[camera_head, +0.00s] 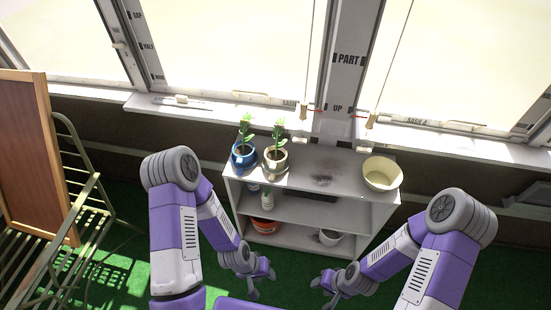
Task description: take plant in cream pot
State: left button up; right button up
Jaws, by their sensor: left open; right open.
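The plant in the cream pot (275,162) stands upright on the top of a white shelf unit, its green stem rising above the rim. A plant in a blue pot (243,156) stands just to its left, close beside it. My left gripper (262,280) is open and empty, low in front of the shelf unit and below the pots. My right gripper (322,288) is open and empty, also low in front of the shelf unit, to the right of the left one. Both grippers are apart from the plants.
The shelf unit (338,211) has an empty cream bowl-like pot (382,173) at its top right. Lower shelves hold an orange pot (265,226), a white pot (330,237) and a small white bottle (267,200). A metal chair (75,180) stands left. Windows rise behind.

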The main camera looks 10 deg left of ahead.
aim_at(276, 156)
jog(key=u, duration=1.15)
jog(key=i, duration=0.8)
jog(key=z, duration=1.65)
